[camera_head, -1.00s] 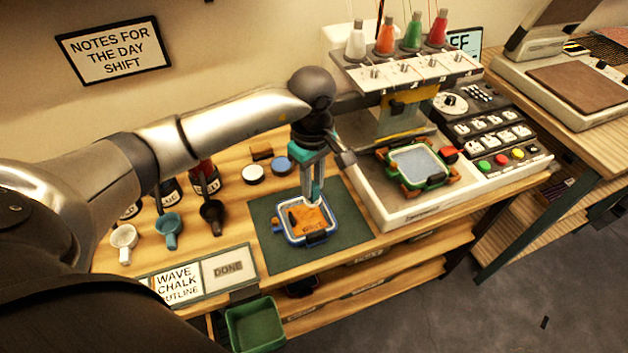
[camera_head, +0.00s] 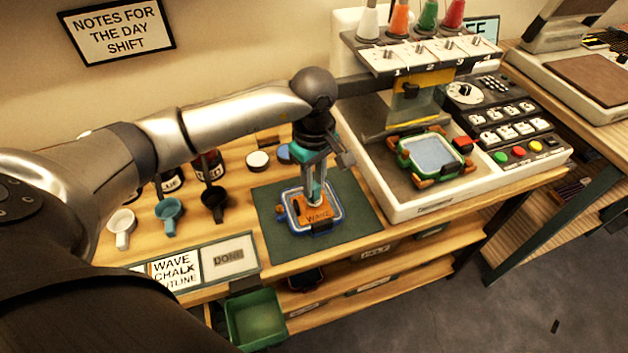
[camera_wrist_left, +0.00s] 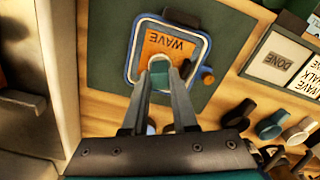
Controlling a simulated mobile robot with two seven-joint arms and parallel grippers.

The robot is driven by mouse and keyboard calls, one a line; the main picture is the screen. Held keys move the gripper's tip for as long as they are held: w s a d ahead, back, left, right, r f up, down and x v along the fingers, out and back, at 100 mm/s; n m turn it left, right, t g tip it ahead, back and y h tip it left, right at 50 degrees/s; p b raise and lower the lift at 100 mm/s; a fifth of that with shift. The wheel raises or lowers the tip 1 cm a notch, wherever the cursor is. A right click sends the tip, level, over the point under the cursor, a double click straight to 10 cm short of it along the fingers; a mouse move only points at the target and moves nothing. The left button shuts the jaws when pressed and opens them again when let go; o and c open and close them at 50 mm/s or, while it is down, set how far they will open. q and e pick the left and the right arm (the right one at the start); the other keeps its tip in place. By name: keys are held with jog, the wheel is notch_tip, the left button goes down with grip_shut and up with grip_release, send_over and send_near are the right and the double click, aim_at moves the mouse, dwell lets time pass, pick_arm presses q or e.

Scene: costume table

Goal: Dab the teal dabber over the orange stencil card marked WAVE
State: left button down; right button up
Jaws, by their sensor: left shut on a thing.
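The orange WAVE stencil card (camera_head: 315,218) lies inside a blue-and-white hoop frame (camera_head: 341,224) on a dark green mat (camera_head: 366,236). The card also shows in the left wrist view (camera_wrist_left: 178,47). My left gripper (camera_head: 315,190) points down over the card. It is shut on the teal dabber (camera_wrist_left: 159,72), whose pale end is over the card in the left wrist view. I cannot tell whether the dabber touches the card. The gripper and dabber hide part of the card. My right gripper is out of view.
A machine with another hooped frame (camera_head: 432,153) stands right of the mat. White, blue and black scoops (camera_head: 168,209) and jars lie to the left. A card strip reading WAVE CHALK OUTLINE (camera_head: 175,269) and DONE is at the front edge, above a green bin (camera_head: 255,320).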

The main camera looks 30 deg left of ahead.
pick_arm(q)
jog(key=shift+f+b, duration=0.65)
dwell(1.8)
jog(key=shift+r, duration=0.1)
jog(key=shift+r+p, duration=2.35)
jog(key=shift+r, duration=1.2)
